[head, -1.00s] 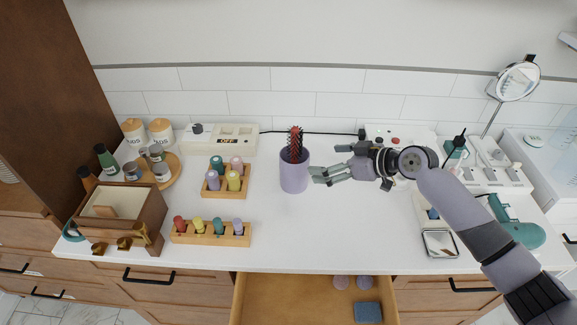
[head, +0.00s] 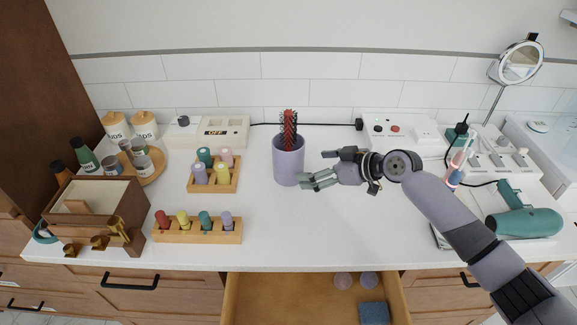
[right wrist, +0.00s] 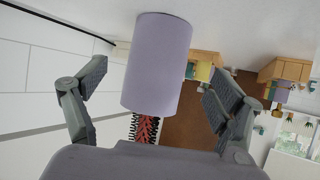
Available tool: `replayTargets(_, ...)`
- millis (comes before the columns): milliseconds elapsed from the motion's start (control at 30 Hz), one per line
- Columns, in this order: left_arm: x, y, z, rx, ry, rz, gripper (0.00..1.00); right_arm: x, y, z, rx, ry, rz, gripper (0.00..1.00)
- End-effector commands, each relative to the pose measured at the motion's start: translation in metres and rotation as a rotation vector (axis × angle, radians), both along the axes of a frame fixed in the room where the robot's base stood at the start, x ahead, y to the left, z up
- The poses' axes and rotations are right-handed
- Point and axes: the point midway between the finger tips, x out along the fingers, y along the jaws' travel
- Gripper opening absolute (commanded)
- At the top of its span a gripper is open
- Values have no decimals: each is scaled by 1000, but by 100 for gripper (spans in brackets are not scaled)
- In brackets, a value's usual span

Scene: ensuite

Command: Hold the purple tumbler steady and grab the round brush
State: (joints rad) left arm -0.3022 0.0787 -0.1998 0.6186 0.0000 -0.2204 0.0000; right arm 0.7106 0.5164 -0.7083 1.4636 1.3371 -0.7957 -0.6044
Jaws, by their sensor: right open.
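The purple tumbler (head: 288,165) stands upright on the white counter near its middle. The round brush (head: 289,128), with red and dark bristles, stands up out of the tumbler's mouth. My right gripper (head: 312,167) is open at the tumbler's right side. In the right wrist view, the tumbler (right wrist: 157,65) shows between the two spread fingers (right wrist: 156,88), with clear gaps to both. The brush's bristles (right wrist: 143,128) show just beyond the tumbler's mouth there. The lower part of the brush is hidden inside the tumbler. My left gripper is not in view.
Bottle racks (head: 197,237) and a wooden box (head: 95,205) stand to the left. A cable (head: 320,125) runs behind the tumbler. An open drawer (head: 310,300) juts out below the front edge.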

Motion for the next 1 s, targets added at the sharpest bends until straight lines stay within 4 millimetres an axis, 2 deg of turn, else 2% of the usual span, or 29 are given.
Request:
replayTargets(300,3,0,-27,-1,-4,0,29,24,36,-26,1,-1,1,87)
replayTargets(500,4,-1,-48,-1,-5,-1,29,35,53,-38,0,-1,0,87)
replayTargets(700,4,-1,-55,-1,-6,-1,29,41,60,-41,0,-1,0,87)
replayTargets(1000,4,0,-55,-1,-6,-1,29,42,61,-40,0,-1,0,87)
